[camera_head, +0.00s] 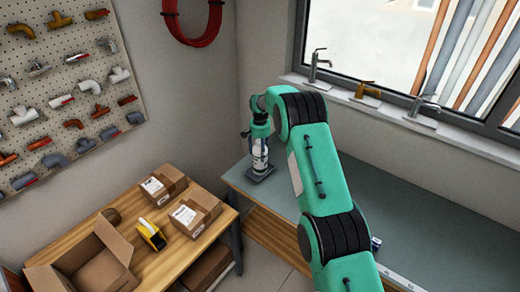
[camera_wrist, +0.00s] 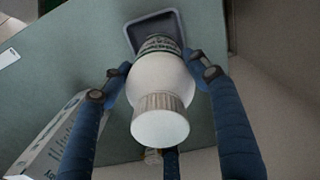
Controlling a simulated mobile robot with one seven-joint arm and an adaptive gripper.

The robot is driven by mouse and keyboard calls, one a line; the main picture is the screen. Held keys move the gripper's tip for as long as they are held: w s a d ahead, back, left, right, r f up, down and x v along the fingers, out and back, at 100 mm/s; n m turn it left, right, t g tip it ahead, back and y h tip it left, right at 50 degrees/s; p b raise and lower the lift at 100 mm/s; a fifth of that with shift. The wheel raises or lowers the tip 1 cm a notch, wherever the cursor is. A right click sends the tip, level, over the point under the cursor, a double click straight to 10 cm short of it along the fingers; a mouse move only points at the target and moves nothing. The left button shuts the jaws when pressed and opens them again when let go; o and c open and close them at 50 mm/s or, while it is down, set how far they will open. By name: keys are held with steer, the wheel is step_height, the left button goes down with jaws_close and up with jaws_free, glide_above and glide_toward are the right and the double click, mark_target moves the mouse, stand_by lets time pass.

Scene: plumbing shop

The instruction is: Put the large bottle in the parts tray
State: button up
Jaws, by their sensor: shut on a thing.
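The large bottle (camera_wrist: 160,85) is white with a ribbed white cap and a green-and-dark label. It is upright between the blue fingers of my gripper (camera_wrist: 165,95), which is shut on it. The parts tray (camera_wrist: 130,37) is a small dark grey tray right under the bottle's base. In the head view the bottle (camera_head: 260,153) hangs from my gripper (camera_head: 259,135) over the tray (camera_head: 262,174) at the left end of the grey-green bench. I cannot tell whether its base touches the tray floor.
A white printed carton (camera_wrist: 48,140) stands beside my finger in the wrist view. My arm hides part of the bench (camera_head: 420,235). A small dark item (camera_head: 376,243) lies near the bench's front edge. Faucets (camera_head: 367,91) stand on the sill. A wooden table (camera_head: 175,255) holds cardboard boxes (camera_head: 195,212).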

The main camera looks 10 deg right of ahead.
steer(key=shift+f, duration=0.2)
stand_by(0.3)
steer(key=o, duration=1.9)
steer(key=shift+f, duration=0.15)
steer(key=shift+o, duration=0.2)
steer(key=shift+r, duration=0.2)
step_height(320, 180, up, 11)
steer(key=shift+f+b, duration=0.15)
steer(key=shift+b, duration=0.25)
steer(key=shift+r, duration=0.55)
